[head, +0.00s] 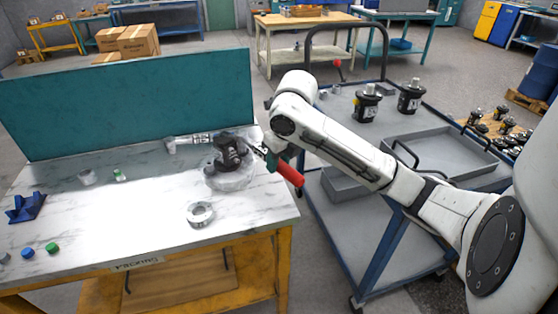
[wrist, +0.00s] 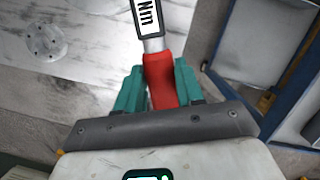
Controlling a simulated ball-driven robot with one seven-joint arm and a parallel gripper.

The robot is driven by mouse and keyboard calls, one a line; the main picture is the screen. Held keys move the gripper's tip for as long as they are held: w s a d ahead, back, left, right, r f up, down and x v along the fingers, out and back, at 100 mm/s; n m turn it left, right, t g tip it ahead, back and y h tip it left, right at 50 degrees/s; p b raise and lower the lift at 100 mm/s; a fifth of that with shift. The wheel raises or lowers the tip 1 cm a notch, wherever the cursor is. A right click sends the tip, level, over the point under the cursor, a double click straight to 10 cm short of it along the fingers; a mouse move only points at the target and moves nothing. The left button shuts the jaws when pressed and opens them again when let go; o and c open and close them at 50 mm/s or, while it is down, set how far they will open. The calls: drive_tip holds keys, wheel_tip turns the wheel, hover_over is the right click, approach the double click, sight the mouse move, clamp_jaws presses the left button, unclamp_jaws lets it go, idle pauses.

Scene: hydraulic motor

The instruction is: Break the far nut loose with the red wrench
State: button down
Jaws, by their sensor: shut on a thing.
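The red wrench has a red handle (head: 290,175) in the head view, sticking out past the bench's right edge. In the wrist view its red handle (wrist: 162,82) lies between the teal fingers of my gripper (wrist: 158,92), which is shut on it. A white label reading "Nm" (wrist: 147,18) is on its shaft, and the wrench's far end is out of that view. In the head view my gripper (head: 272,160) is just right of the black motor (head: 232,152), which sits on a pale round base. I cannot make out the far nut or whether the wrench touches it.
A teal panel (head: 130,100) closes the bench's back. A blue cart (head: 360,225) with a grey tray (head: 440,150) stands at right.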

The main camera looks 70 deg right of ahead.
drive_tip(key=shift+f, duration=0.35)
drive_tip(key=shift+s+a+f+b, duration=0.1)
drive_tip(key=shift+f+b, duration=0.25)
drive_tip(key=shift+b, duration=0.15)
drive_tip(key=shift+s+d+f, duration=0.1)
drive_tip(key=shift+d, duration=0.1)
drive_tip(key=shift+s+d+n+y+b, duration=0.15)
drive_tip(key=shift+s+d+n+b, duration=0.15)
drive_tip(key=shift+d+n+b, duration=0.4)
drive_tip(key=shift+s+d+n+y+b, duration=0.15)
drive_tip(key=shift+s+d+n+b, duration=0.15)
drive_tip(key=shift+d+n, duration=0.35)
drive_tip(key=shift+d, duration=0.25)
drive_tip(key=shift+s+d+n+b, duration=0.15)
drive_tip(key=shift+d+n+b, duration=0.3)
drive_tip(key=shift+d+b, duration=0.55)
drive_tip(key=shift+d+n+b, duration=0.5)
drive_tip(key=shift+d+b, duration=0.15)
drive_tip(key=shift+b, duration=0.4)
